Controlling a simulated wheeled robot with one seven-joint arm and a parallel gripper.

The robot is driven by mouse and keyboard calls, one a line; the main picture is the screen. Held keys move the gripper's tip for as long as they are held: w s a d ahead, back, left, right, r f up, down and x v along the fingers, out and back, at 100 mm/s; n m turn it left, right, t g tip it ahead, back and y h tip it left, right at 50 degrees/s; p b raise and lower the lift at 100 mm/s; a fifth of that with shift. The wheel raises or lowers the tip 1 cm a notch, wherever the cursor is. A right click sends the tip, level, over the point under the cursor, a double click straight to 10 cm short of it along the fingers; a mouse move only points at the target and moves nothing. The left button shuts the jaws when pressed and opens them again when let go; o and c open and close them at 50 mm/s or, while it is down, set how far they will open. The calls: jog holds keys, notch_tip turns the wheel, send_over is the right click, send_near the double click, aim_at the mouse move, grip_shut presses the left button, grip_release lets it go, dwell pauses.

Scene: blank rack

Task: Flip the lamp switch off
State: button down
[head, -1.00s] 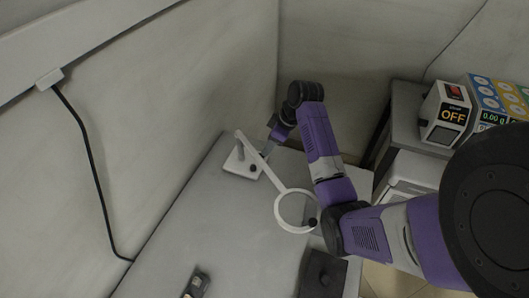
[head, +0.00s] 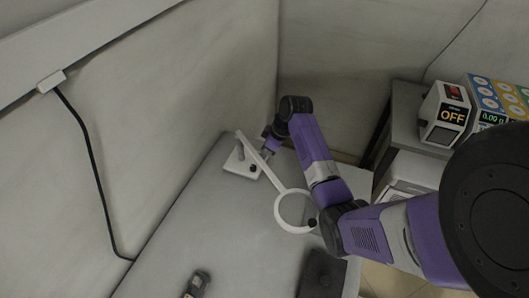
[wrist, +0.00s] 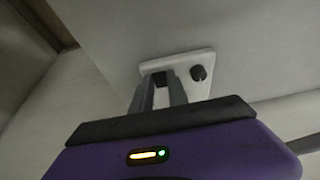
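The lamp (head: 262,167) is white, with a ring head (head: 279,220) on a slanted arm and a flat base (head: 232,166) on the grey table. A small black knob (head: 253,169) sits on the base; it also shows in the wrist view (wrist: 198,72). No readable mark shows its setting. My gripper (wrist: 159,78) has its two grey fingers apart with a narrow gap, over the base and just left of the knob in the wrist view. A dark patch shows between the fingertips; I cannot tell what it is. In the head view the lamp arm partly hides the fingers.
The table (head: 190,235) is mostly bare. A dark handheld device (head: 197,284) and a dark block (head: 322,273) lie at its near side. Walls stand left and behind.

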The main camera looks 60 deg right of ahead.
jog(key=shift+w+r+g+p, duration=0.2)
jog(key=shift+r+g+p, duration=0.05)
jog(key=shift+g+p, duration=0.4)
jog(key=shift+f, duration=0.15)
jog(key=c, duration=1.3)
grip_release()
jog(key=shift+b+v, duration=0.45)
jog(key=shift+v, duration=3.45)
